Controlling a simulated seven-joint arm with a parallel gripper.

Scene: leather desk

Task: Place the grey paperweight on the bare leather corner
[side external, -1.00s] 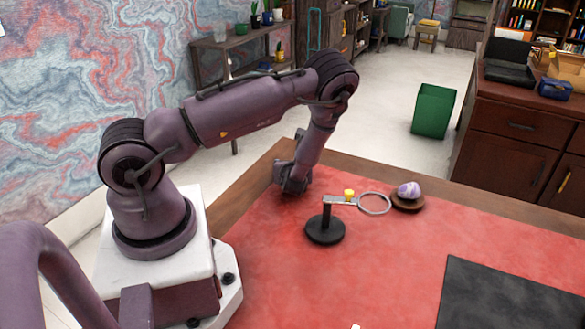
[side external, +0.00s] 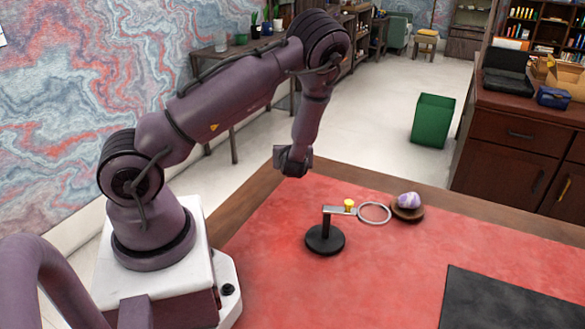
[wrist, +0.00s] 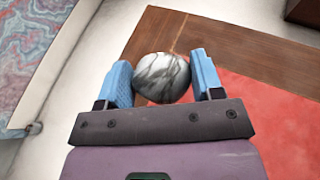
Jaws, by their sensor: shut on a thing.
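The grey paperweight (wrist: 162,78) is a rounded, grey-and-white veined stone in the wrist view. My gripper (wrist: 161,70) is shut on it, one blue finger on each side. In the side view my gripper (side external: 293,161) hangs above the desk's back left corner area; the paperweight cannot be made out there. The red leather (side external: 280,245) fills the desk top inside a brown wooden border. Its back left corner area is bare and also shows in the wrist view (wrist: 240,98).
A black stand with a ring (side external: 325,240) stands on the leather, right of my gripper. Beyond it, a purple-and-white stone (side external: 408,200) rests on a brown dish (side external: 407,215). A dark mat (side external: 510,305) lies front right. The leather left of the stand is clear.

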